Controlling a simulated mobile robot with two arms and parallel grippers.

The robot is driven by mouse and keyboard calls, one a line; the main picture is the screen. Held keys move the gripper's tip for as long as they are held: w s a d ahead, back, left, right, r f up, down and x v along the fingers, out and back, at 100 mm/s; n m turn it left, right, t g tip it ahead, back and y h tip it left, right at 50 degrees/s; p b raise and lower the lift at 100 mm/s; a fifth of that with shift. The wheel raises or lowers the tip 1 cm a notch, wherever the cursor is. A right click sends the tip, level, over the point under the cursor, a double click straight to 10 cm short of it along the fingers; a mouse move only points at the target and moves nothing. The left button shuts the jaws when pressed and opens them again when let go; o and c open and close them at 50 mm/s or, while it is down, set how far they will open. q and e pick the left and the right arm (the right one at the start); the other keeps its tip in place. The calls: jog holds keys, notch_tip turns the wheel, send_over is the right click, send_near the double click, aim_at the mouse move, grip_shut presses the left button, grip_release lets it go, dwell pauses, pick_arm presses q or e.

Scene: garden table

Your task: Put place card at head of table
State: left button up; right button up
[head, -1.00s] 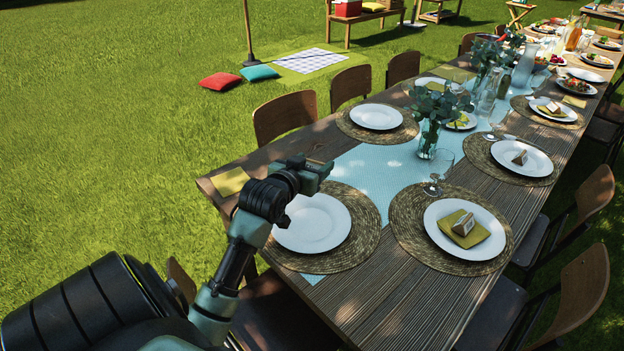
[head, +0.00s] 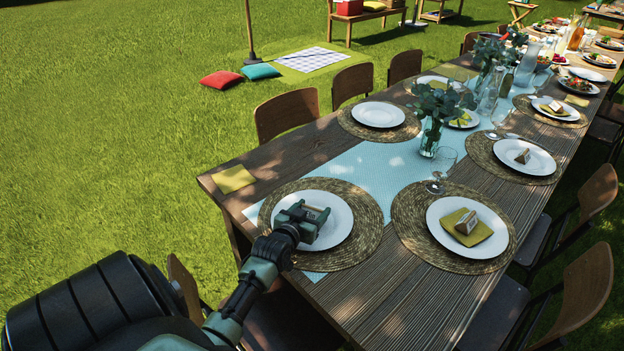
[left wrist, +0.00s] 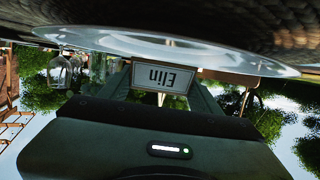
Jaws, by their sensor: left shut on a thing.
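My left gripper (head: 312,218) is over the white plate (head: 338,228) at the near end of the table. It is shut on the place card (left wrist: 160,77), a small white card reading "Elin". In the left wrist view the card shows upside down between the fingers, close to the plate (left wrist: 165,48). I cannot tell whether it touches the plate. In the head view the gripper mostly hides it. The plate lies on a round woven mat (head: 370,235). My right gripper is not in view.
A neighbouring plate (head: 440,212) holds a folded yellow napkin with another card. A yellow napkin (head: 234,179) lies at the table's left corner. Wooden chairs line the table.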

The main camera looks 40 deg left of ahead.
pick_arm(q)
jog(key=shift+f, duration=0.9)
jog(key=shift+f, duration=0.15)
jog(key=o, duration=1.5)
jog(key=v, duration=1.1)
jog(key=shift+s+d+r, duration=0.1)
jog(key=shift+s+r, duration=0.2)
jog(key=shift+s, duration=0.15)
